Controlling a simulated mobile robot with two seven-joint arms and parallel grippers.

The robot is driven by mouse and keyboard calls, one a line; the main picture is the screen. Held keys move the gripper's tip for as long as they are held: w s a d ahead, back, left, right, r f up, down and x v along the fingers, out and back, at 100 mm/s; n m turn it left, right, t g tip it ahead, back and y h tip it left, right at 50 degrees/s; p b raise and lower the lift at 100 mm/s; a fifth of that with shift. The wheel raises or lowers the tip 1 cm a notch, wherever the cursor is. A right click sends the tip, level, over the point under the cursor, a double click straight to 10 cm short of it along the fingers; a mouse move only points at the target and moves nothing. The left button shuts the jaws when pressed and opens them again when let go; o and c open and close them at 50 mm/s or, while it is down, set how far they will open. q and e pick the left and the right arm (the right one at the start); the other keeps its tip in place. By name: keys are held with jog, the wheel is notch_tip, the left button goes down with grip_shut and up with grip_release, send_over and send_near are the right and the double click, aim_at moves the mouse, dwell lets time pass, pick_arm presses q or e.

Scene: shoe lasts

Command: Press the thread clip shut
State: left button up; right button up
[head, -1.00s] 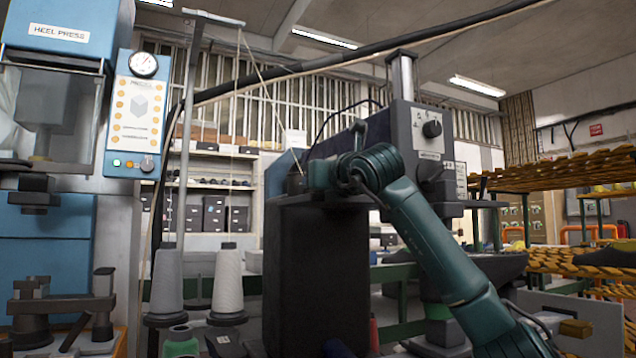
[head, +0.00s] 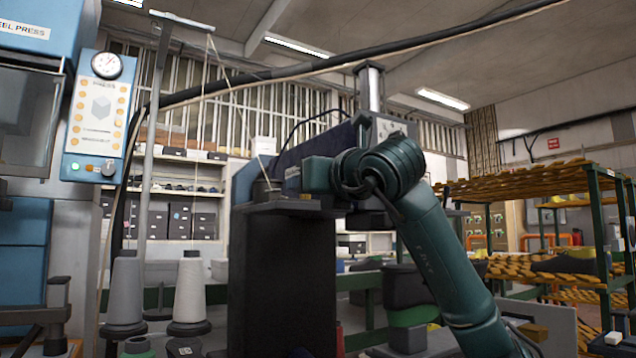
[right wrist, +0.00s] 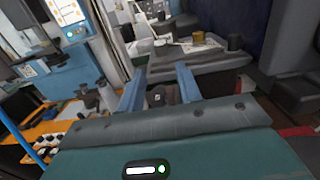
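I cannot make out the thread clip with certainty. In the head view a thread comes down from the overhead stand to a small dark fitting (head: 264,187) on top of a black machine post (head: 292,275). My right arm reaches up from the lower right, its wrist just right of that fitting; its fingers are hidden there. In the right wrist view my right gripper (right wrist: 161,69) has two blue fingers spread apart. Nothing is seen held between them; a dark part with a small white mark shows behind the gap. My left gripper is not in view.
Grey thread cones (head: 190,290) stand left of the black post. A blue heel press with a gauge panel (head: 96,118) is at the far left. A rack of orange-brown shelves (head: 545,185) stands at the right. A black cable crosses above.

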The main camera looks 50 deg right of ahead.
jog(key=shift+v, duration=1.55)
jog(key=shift+a, duration=0.1)
